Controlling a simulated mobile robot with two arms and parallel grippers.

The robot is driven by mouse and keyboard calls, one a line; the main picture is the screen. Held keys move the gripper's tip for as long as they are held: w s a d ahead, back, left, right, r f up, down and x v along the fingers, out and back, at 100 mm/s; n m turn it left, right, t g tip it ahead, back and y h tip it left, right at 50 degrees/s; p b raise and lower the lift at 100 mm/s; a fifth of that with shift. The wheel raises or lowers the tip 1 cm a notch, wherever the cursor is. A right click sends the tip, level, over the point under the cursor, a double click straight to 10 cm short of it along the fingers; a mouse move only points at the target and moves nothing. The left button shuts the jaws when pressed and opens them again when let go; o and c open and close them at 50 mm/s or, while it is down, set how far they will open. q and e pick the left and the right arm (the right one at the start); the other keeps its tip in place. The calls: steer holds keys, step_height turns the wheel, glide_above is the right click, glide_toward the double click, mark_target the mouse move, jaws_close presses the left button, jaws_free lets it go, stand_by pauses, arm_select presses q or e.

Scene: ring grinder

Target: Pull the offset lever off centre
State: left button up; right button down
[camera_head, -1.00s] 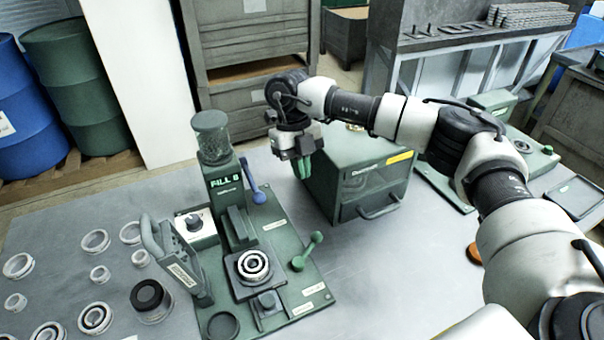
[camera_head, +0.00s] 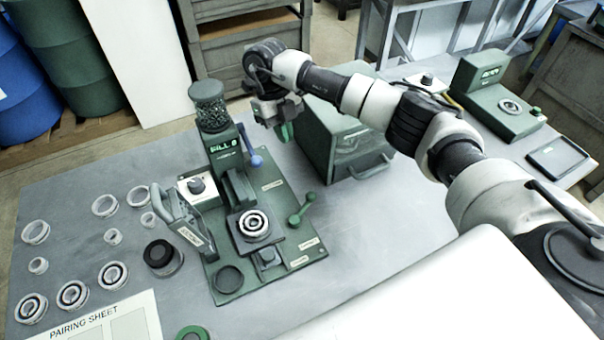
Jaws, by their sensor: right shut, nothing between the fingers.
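The green fill station (camera_head: 222,165) has a clear hopper full of small balls on top. A green double-knobbed lever (camera_head: 302,208) sits lower on the base plate. The labels are too small to read, so I cannot tell which is the offset lever. A ring set (camera_head: 254,224) rests on the station's square seat. My right gripper (camera_head: 286,132) points down, shut and empty, right of and behind the blue knob in the picture, apart from it. My left gripper is not in view.
A green box (camera_head: 340,140) with a front handle stands just right of my right gripper. Loose rings (camera_head: 72,294) and a pairing sheet (camera_head: 105,322) lie at left. Another green device (camera_head: 495,98) and a dark tray (camera_head: 557,157) are at right.

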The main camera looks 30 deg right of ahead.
mark_target(303, 208)
steer(key=p+x, duration=0.3)
steer(key=x, duration=0.6)
steer(key=shift+s+f+p, duration=0.25)
steer(key=shift+p, duration=0.1)
steer(key=s, duration=0.1)
steer(key=s+p, duration=0.2)
steer(key=shift+d+f, duration=0.35)
steer(key=shift+s+d+f+p, duration=0.1)
steer(key=shift+s+f+p, duration=0.1)
steer(key=shift+s+p, duration=0.2)
